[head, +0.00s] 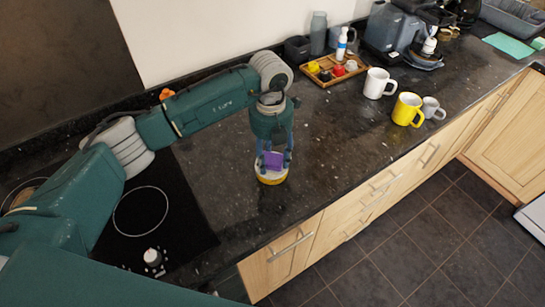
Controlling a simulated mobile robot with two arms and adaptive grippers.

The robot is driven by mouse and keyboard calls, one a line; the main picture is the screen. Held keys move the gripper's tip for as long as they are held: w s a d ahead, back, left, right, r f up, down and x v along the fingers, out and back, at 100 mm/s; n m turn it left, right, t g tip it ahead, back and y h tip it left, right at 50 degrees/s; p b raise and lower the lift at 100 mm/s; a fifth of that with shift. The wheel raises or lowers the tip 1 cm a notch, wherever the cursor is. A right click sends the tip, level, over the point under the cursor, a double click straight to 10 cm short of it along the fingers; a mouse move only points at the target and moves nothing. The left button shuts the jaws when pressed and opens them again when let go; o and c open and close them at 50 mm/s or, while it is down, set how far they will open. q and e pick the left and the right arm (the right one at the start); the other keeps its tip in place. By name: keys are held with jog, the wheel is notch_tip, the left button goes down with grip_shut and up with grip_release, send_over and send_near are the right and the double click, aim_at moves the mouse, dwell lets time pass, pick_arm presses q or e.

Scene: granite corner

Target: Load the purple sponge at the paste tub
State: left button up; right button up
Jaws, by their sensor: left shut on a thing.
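The purple sponge (272,160) is between the fingers of my left gripper (273,158), which is shut on it. The paste tub (271,178), yellow with a pale rim, stands on the dark granite worktop directly below. The sponge overlaps the tub's opening in the head view; I cannot tell whether it touches the paste. The tub's inside is partly hidden by the sponge and the fingers. My right gripper is not in view.
A white mug (374,84), a yellow mug (403,110) and a grey mug (431,108) stand to the right. A wooden tray (322,81) with small items is behind. A black hob (160,225) lies left. The worktop's front edge is close to the tub.

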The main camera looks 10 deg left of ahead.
aim_at(272, 158)
pick_arm(q)
jog(key=shift+r+p, duration=0.6)
jog(key=shift+r, duration=0.3)
jog(key=shift+r+p, duration=1.25)
jog(key=shift+r, duration=1.35)
